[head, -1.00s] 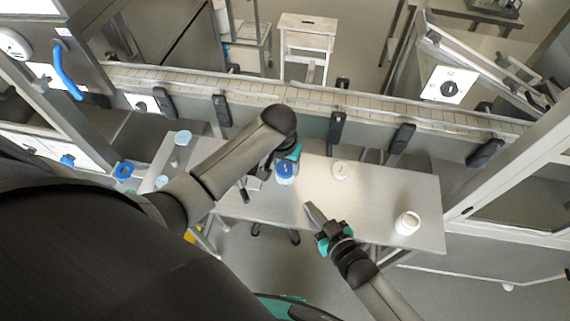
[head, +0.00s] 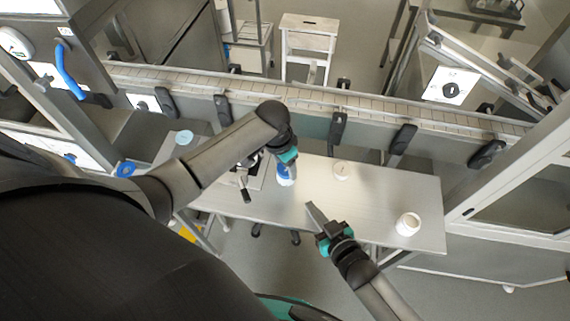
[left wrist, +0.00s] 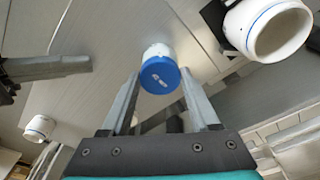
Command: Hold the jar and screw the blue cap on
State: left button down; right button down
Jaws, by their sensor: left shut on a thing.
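A small white jar with a blue cap (head: 285,172) is at the middle of the table in the head view. Whether the cap is threaded down is not visible. My right gripper (head: 312,208) is to the right, above the table's front part; its fingers look close together and the gap is not clear.
An open white jar (head: 408,223) stands at the table's right end. A large open white jar (left wrist: 277,28) shows in the left wrist view. Blue pieces (head: 126,169) lie at far left. The table's right-middle is clear.

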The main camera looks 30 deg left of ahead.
pick_arm(q)
jog(key=m, duration=0.4)
jog(key=shift+w+a, duration=0.1)
jog(key=shift+a, duration=0.05)
jog(key=shift+m+h, duration=0.4)
jog(key=shift+m, duration=0.5)
jog(key=shift+c, duration=1)
grip_release()
jog(key=n, duration=0.3)
jog(key=shift+d+n, duration=0.2)
jog(key=shift+n, duration=0.2)
jog(key=shift+n+y, duration=0.4)
jog(key=shift+n, duration=0.6)
